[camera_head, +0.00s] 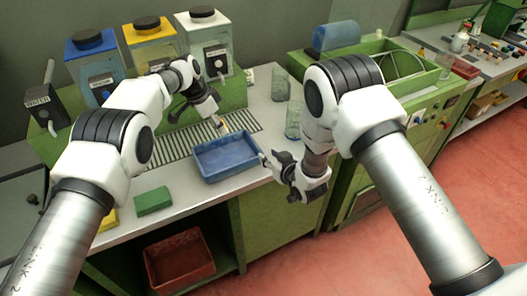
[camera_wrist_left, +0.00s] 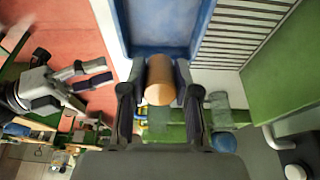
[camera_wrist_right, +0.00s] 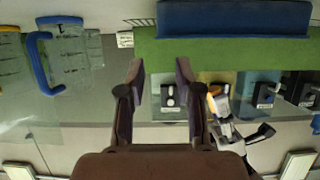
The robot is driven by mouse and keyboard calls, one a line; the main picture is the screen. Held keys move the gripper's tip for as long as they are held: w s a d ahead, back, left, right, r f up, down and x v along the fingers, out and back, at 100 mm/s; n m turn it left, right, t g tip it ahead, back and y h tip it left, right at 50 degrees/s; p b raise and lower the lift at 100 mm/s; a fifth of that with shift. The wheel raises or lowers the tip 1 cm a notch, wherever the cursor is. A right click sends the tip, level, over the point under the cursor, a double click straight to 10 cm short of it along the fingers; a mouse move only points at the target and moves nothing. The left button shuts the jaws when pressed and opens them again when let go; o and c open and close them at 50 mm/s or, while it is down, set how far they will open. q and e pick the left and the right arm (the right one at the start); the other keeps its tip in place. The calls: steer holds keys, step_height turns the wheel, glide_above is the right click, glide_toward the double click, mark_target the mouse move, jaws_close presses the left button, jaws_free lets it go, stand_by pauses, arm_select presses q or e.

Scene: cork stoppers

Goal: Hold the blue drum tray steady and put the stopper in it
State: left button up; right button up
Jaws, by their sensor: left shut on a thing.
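The blue drum tray (camera_head: 228,168) stands on the white bench. It also shows in the left wrist view (camera_wrist_left: 163,45), and its side shows in the right wrist view (camera_wrist_right: 235,18). My left gripper (camera_head: 219,124) is shut on the tan cork stopper (camera_wrist_left: 160,80), just above or beside the tray's back edge; contact cannot be told. The stopper shows small in the head view (camera_head: 223,128). My right gripper (camera_head: 272,165) is beside the tray's right end. In the right wrist view its fingers (camera_wrist_right: 160,85) are apart with nothing between them. The right gripper also shows in the left wrist view (camera_wrist_left: 85,78).
Dispensers with blue (camera_head: 95,65), yellow (camera_head: 151,45) and white (camera_head: 207,42) tops stand behind on a green ledge. Glass jars (camera_head: 293,120) stand right of the tray. A slotted grate (camera_head: 175,145) lies behind it. A green block (camera_head: 153,201) lies to the left.

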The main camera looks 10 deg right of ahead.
steer(key=x, duration=1)
steer(key=shift+d+f, duration=0.1)
steer(key=shift+f, duration=0.05)
jaws_close()
arm_select(q)
steer(key=o, duration=0.8)
steer(key=v, duration=1.2)
steer(key=shift+w, duration=0.1)
